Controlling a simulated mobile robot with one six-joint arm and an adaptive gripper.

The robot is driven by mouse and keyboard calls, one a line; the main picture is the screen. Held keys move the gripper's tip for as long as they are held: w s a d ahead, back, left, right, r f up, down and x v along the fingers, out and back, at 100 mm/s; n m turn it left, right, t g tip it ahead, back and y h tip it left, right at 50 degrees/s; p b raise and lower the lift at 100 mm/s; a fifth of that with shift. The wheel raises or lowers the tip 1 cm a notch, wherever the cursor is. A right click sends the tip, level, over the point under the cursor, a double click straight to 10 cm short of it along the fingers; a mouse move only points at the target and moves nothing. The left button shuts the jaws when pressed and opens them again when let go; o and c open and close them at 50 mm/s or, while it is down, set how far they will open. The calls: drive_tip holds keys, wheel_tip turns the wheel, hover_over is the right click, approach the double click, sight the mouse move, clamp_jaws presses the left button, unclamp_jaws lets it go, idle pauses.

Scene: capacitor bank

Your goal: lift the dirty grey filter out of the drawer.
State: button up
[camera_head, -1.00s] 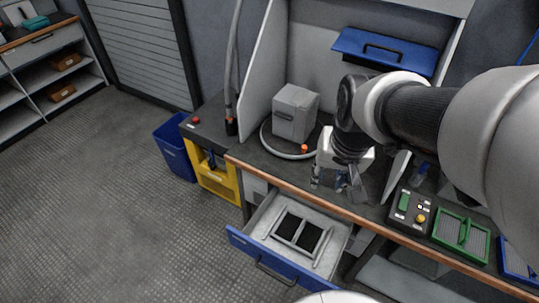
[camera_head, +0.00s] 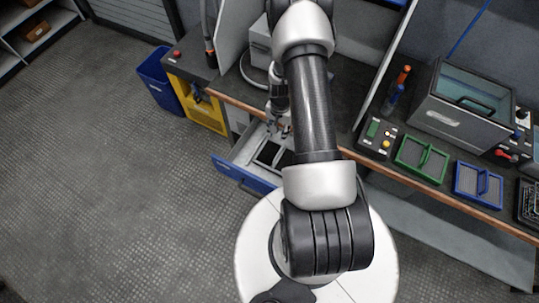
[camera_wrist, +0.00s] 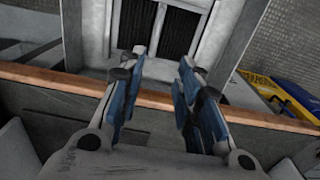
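The grey filter (camera_head: 268,153), with dark panels, a grey frame and a middle bar, lies in the pulled-out drawer with the blue front (camera_head: 243,174). My arm hides part of both in the head view. The filter also shows in the wrist view (camera_wrist: 182,32), beyond the fingertips. My gripper (camera_head: 279,127) is over the drawer's inner side, near the bench edge. In the wrist view my gripper (camera_wrist: 162,62) is open and empty, its blue-padded fingers apart. The middle bar appears between the fingertips in the picture, but I cannot tell how far below them it is.
The wooden bench edge (camera_wrist: 40,77) runs close under the gripper. A yellow bin (camera_head: 205,112) and blue bin (camera_head: 158,80) stand left.

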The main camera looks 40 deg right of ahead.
drive_tip(key=b, duration=0.3)
approach(279, 153)
drive_tip(key=f, duration=0.5)
drive_tip(key=shift+w+f, duration=0.25)
drive_tip(key=shift+w, duration=0.1)
drive_tip(key=shift+s+f+b, duration=0.15)
drive_tip(key=shift+f+b, duration=0.45)
drive_tip(key=shift+f, duration=0.75)
drive_tip(key=shift+s+f+b, duration=0.15)
drive_tip(key=shift+f+b, duration=0.4)
drive_tip(key=shift+f, duration=0.8)
drive_tip(key=shift+r, duration=0.1)
clamp_jaws()
